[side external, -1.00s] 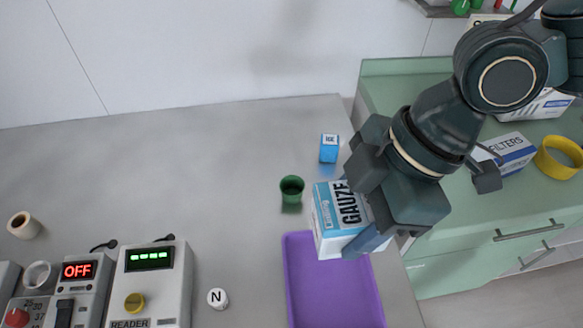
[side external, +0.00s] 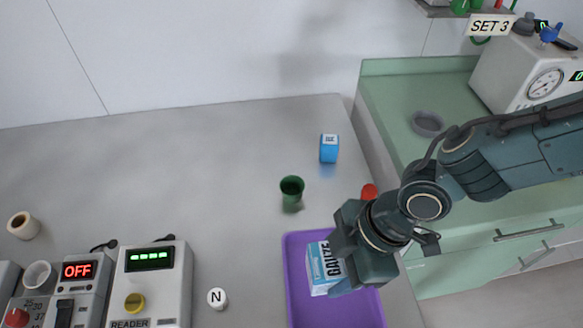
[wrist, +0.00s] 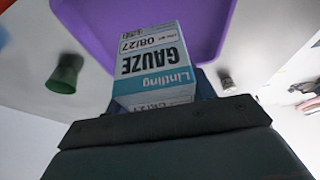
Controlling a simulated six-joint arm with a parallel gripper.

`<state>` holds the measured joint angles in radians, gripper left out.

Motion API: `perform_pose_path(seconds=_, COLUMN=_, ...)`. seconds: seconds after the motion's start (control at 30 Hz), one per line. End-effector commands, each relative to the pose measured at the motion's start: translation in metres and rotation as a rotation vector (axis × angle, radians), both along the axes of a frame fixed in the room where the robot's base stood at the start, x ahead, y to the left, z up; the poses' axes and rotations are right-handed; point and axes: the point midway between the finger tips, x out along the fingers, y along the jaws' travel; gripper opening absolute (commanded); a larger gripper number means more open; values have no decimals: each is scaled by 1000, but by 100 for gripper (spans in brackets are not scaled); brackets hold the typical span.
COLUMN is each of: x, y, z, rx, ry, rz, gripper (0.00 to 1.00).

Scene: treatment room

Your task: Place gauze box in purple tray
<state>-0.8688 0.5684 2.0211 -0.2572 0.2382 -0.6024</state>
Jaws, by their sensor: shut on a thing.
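The gauze box (side external: 322,266), white and light blue with dark lettering, is in my gripper (side external: 348,284), which is shut on it. In the side external view the box is over the upper part of the purple tray (side external: 303,310), and my gripper hides its right side. I cannot tell whether the box touches the tray floor. In the wrist view the gauze box (wrist: 153,68) shows upright lettering turned over, with the purple tray (wrist: 200,30) behind it.
A green cup (side external: 291,188) stands just above the tray, and a small blue box (side external: 329,148) is farther back. A red object (side external: 369,191) is beside my arm. A white piece marked N (side external: 217,297) and the reader (side external: 150,285) are to the left.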

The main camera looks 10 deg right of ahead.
Motion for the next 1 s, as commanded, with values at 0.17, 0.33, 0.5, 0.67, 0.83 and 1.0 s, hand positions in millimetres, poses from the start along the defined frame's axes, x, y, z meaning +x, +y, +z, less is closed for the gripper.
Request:
perform_pose_path(seconds=0.17, x=0, y=0, z=-5, rx=0, ry=0, rz=1, gripper=31)
perform_pose_path(seconds=0.33, x=0, y=0, z=-8, rx=0, ry=0, rz=0, gripper=31)
perform_pose_path(seconds=0.5, x=0, y=-1, z=-24, rx=-2, ry=2, rz=0, gripper=31)
perform_pose_path(seconds=0.67, x=0, y=0, z=-41, rx=-2, ry=2, rz=0, gripper=31)
perform_pose_path(seconds=0.83, x=0, y=0, z=-48, rx=0, ry=0, rz=0, gripper=31)
perform_pose_path(seconds=1.0, x=0, y=0, z=-48, rx=0, ry=-1, rz=0, gripper=31)
